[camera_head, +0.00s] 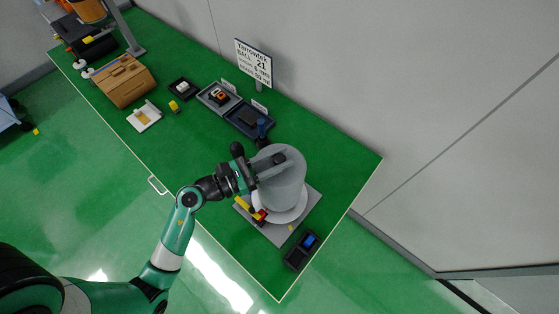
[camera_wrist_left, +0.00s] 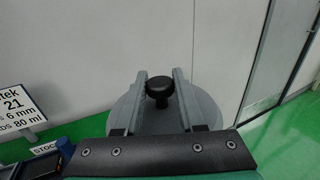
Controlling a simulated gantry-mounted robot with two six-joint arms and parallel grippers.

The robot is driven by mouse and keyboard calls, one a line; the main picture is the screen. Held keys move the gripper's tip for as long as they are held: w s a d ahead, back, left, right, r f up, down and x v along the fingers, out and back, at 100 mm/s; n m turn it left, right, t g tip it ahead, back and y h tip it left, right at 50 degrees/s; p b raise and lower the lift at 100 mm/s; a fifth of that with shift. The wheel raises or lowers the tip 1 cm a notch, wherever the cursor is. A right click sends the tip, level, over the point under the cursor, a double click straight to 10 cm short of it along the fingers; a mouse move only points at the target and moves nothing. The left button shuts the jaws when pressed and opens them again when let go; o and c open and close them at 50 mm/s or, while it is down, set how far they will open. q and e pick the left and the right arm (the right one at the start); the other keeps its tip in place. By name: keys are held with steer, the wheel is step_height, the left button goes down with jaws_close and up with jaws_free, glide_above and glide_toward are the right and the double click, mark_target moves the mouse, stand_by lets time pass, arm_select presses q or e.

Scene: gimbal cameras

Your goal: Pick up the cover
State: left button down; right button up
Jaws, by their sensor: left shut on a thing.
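The cover is a large grey cylinder (camera_head: 282,182) standing over a white round base on a grey plate (camera_head: 306,212) near the right end of the green table. My left gripper (camera_head: 277,158) is at its top, shut on its knob. In the left wrist view the black knob (camera_wrist_left: 159,88) sits between the two grey fingers of my left gripper (camera_wrist_left: 159,80), with the cover's round grey top (camera_wrist_left: 185,112) below. I cannot tell whether the cover touches the base or is slightly raised. What is under the cover is hidden. My right gripper is not in view.
A small device with a blue screen (camera_head: 302,249) lies in front of the plate. Yellow and red parts (camera_head: 259,214) are by the base. Dark trays (camera_head: 249,119), a sign (camera_head: 254,62) and a brown box (camera_head: 123,81) stand farther left. A wall is behind the table.

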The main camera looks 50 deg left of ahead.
arm_select(q)
step_height(320, 180, up, 13)
steer(key=p, duration=0.5)
steer(key=shift+r, duration=0.2)
